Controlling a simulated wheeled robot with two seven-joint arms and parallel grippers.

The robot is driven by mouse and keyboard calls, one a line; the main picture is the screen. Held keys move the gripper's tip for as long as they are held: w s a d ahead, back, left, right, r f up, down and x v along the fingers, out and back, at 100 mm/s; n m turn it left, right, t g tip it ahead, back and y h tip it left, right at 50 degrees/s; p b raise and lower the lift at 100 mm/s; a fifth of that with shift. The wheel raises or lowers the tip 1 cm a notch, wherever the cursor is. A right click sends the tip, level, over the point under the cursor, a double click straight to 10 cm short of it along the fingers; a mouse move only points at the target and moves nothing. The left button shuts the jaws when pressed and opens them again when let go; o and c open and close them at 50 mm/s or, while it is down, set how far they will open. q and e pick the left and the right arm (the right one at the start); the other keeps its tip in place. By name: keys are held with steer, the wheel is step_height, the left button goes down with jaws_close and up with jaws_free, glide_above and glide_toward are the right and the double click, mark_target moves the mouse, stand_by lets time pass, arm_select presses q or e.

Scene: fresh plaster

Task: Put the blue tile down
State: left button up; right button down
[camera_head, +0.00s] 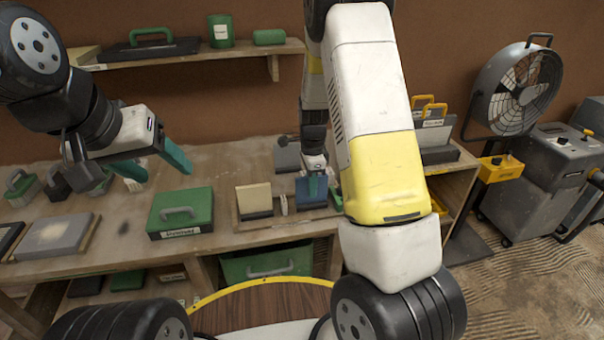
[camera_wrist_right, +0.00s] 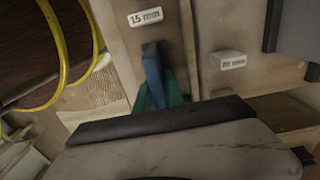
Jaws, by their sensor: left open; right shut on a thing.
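The blue tile (camera_head: 302,194) is in the middle of the head view, at the wooden tray on the bench. My right gripper (camera_head: 314,184) is shut on it from above; the arm covers part of the view. In the right wrist view the blue tile (camera_wrist_right: 152,78) shows nearly edge-on between the green fingertips (camera_wrist_right: 160,94). Whether its lower edge touches the tray is hard to tell. My left gripper (camera_head: 160,160) is open and empty, above the bench at the left, well away from the tile.
The wooden tray (camera_head: 280,222) also holds a cream tile (camera_head: 254,195) left of the blue one. A green case (camera_head: 181,212) and a grey slab (camera_head: 55,236) lie further left. A label (camera_wrist_right: 146,17) reads 1.5 mm. A large fan (camera_head: 518,88) stands right of the bench.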

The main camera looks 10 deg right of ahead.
steer(key=shift+f, duration=0.2)
steer(key=c, duration=1.5)
jaws_free()
steer(key=shift+o, duration=0.2)
step_height(320, 180, up, 12)
steer(key=shift+f, duration=0.1)
steer(key=s+a+r+n+t+y, duration=0.1)
steer(key=s+r+n+t, duration=0.2)
steer(key=s+r+n, duration=0.5)
steer(key=s+a+r+n+t+y, duration=0.1)
steer(key=s+r+n+t, duration=0.2)
steer(key=s+r+n, duration=0.5)
steer(key=shift+s+r+n, duration=0.2)
steer(key=shift+s+n, duration=0.9)
steer(key=shift+s, duration=3.05)
